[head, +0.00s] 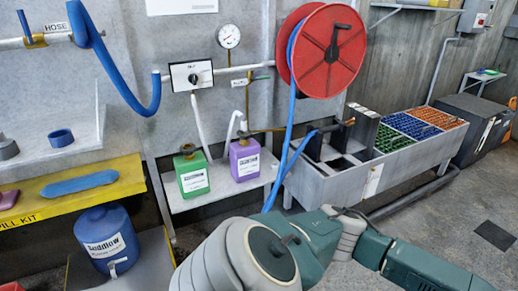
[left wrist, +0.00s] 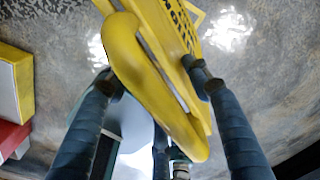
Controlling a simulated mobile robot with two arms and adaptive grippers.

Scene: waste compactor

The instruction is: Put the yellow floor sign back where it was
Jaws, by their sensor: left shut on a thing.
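The yellow floor sign (left wrist: 140,60) fills the middle of the left wrist view. It is bright yellow, with a rounded edge towards the camera and black lettering on a panel at the top. My left gripper (left wrist: 152,82) is shut on the sign, with dark fingers on both sides of it. The sign is tilted in the picture, and its far end is cut off or hidden. A shiny grey floor shows behind it. The head view shows neither the sign nor a gripper, only one of my arms. My right gripper is in neither view.
In the head view, a low shelf (head: 222,203) holds green (head: 192,177) and purple (head: 245,165) jugs. A red hose reel (head: 328,50) hangs above. A grey trough (head: 345,190) runs rightward. Open floor (head: 450,215) lies right. The left wrist view has a yellow-red object (left wrist: 14,85).

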